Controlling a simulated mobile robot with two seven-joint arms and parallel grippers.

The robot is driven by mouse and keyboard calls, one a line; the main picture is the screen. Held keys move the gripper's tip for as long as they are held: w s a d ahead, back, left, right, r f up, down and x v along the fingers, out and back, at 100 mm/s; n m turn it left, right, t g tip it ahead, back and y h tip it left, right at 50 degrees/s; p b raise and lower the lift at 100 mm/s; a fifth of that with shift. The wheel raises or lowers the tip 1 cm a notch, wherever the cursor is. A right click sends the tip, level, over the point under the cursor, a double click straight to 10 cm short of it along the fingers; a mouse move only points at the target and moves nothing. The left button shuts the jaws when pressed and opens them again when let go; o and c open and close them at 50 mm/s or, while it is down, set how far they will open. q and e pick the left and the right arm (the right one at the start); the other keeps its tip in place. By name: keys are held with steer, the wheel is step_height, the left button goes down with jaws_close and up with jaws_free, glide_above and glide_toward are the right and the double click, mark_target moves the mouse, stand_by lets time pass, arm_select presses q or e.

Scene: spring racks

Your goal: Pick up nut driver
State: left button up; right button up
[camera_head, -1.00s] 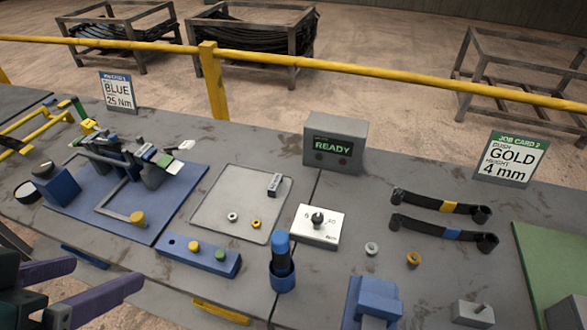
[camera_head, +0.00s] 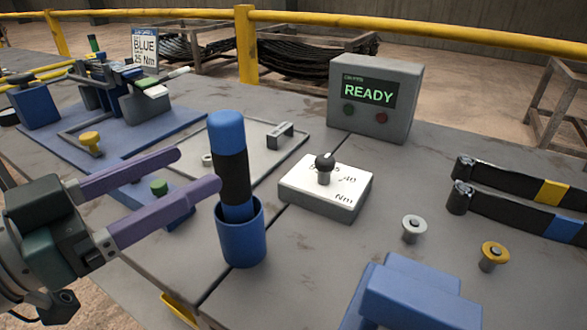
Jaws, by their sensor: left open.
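The nut driver (camera_head: 230,160), with a blue cap and black grip, stands upright in a blue cup holder (camera_head: 240,240) near the middle of the bench. My left gripper (camera_head: 199,170) comes in from the left with its two purple fingers spread apart and nothing held between them. The fingertips point toward the nut driver and lie just left of it in the picture. The nearer fingertip looks close to the holder's rim; I cannot tell whether it touches. The nut driver's lower end is hidden inside the holder. My right gripper is not in view.
A white dial box (camera_head: 325,190) stands right of the holder, with a grey READY box (camera_head: 375,98) behind. A blue block (camera_head: 415,295) is at the front right. A blue fixture (camera_head: 110,100) stands at the left. Two strap-like tools (camera_head: 510,205) lie at the right.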

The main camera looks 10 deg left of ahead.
mark_target(214, 158)
arm_select(q)
steer(key=x, duration=0.3)
steer(key=shift+w+d, duration=0.25)
steer(key=shift+w, duration=0.1)
steer(key=x, duration=0.6)
steer(key=shift+f, duration=0.45)
steer(key=shift+s+d, duration=0.1)
jaws_close()
steer(key=shift+r, duration=0.1)
